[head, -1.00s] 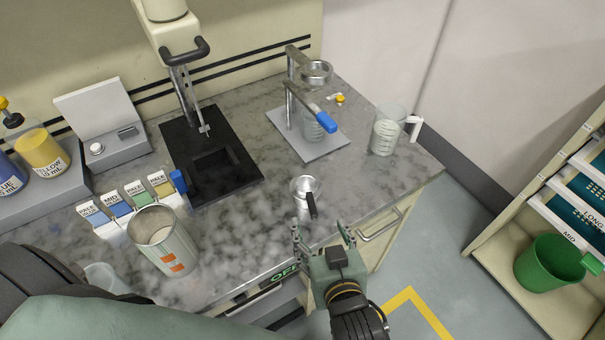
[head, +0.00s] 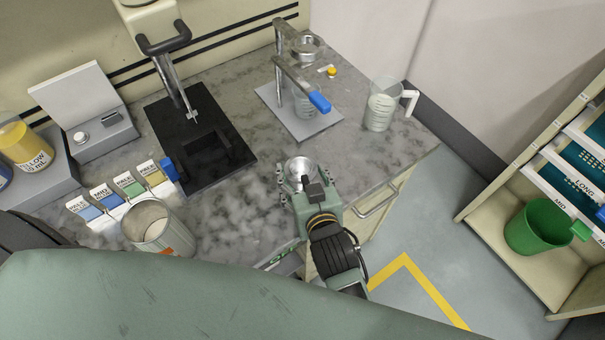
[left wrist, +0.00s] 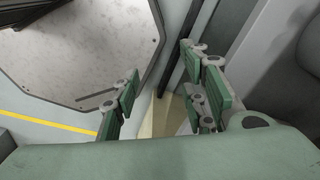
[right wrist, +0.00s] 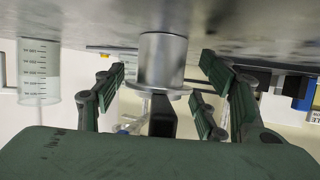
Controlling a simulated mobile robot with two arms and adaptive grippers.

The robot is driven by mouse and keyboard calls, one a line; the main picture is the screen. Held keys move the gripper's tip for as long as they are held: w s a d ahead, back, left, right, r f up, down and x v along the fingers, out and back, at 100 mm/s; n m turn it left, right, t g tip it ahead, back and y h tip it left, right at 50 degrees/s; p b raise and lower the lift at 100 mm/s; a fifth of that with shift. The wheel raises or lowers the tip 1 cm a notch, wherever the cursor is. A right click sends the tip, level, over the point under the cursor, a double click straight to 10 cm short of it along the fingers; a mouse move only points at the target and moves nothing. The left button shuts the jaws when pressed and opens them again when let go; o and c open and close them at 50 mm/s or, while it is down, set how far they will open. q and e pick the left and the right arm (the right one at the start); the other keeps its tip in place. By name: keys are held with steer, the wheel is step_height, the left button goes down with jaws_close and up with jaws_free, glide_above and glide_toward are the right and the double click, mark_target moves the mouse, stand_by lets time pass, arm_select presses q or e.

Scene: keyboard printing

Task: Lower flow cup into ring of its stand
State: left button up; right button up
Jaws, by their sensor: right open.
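The flow cup (head: 300,170) is a small silver metal cup with a dark handle, standing on the marble counter near its front edge. In the right wrist view, which looks upside down, the cup (right wrist: 162,60) has its black handle (right wrist: 162,122) pointing at me. My right gripper (head: 303,188) is open, with its fingers (right wrist: 163,88) on either side of the handle and apart from it. The stand's metal ring (head: 306,46) is at the back, on a post over a grey base plate (head: 318,128). My left gripper (left wrist: 163,98) is open and empty, away from the cup.
A measuring jug (head: 381,108) stands right of the stand. A black plate (head: 190,125), small labelled packs (head: 130,188) and a tin (head: 150,222) are left. Bare counter lies between cup and stand.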

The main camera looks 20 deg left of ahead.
steer(key=shift+w+a+f, duration=0.15)
steer(key=shift+w+a, duration=0.05)
steer(key=shift+w, duration=0.1)
steer(key=c, duration=0.5)
arm_select(q)
steer(key=shift+w+a+r, duration=0.1)
steer(key=shift+w+a, duration=0.15)
steer(key=shift+a, duration=0.1)
arm_select(e)
steer(key=c, duration=0.6)
